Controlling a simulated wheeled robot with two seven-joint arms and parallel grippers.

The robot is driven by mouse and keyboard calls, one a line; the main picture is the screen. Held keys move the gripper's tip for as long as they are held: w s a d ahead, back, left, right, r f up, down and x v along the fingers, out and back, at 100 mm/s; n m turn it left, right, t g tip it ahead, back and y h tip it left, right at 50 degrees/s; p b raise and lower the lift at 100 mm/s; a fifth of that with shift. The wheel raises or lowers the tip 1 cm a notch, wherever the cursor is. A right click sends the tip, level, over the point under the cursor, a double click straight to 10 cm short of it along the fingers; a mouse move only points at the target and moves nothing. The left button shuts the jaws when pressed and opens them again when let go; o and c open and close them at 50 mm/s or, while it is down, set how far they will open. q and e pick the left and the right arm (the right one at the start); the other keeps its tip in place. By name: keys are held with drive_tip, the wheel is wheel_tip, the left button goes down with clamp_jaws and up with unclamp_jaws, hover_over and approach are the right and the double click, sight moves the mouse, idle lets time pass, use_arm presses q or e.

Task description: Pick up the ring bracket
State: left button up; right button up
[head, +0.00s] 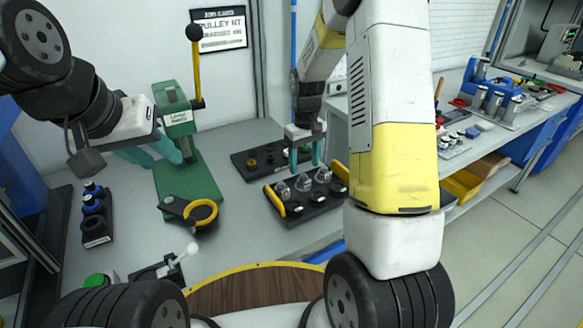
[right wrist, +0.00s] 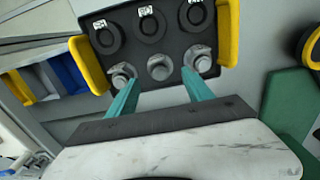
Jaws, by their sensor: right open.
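No part is clearly marked as the ring bracket. A black tray (head: 318,205) with yellow handles holds several silver parts with round studs, and the right wrist view shows black round parts with white labels. My right gripper (head: 305,168) is open above this tray. In the right wrist view its teal fingertips (right wrist: 160,88) are spread, with a silver part (right wrist: 159,68) between and just beyond them. A black piece with a yellow ring (head: 203,213) lies by the green press. My left gripper (head: 155,153) is open and empty-looking beside the press.
The green press (head: 185,175) with a yellow lever stands left of centre. A dark rack (head: 95,215) with blue-topped parts is at the left. Another dark tray (head: 252,160) lies behind the handled tray. A side bench (head: 470,135) with tools stands at the right.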

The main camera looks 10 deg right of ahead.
sight(304, 175)
wheel_tip(304, 175, down, 6)
drive_tip(key=shift+w+f, duration=0.1)
clamp_jaws()
idle(0.4)
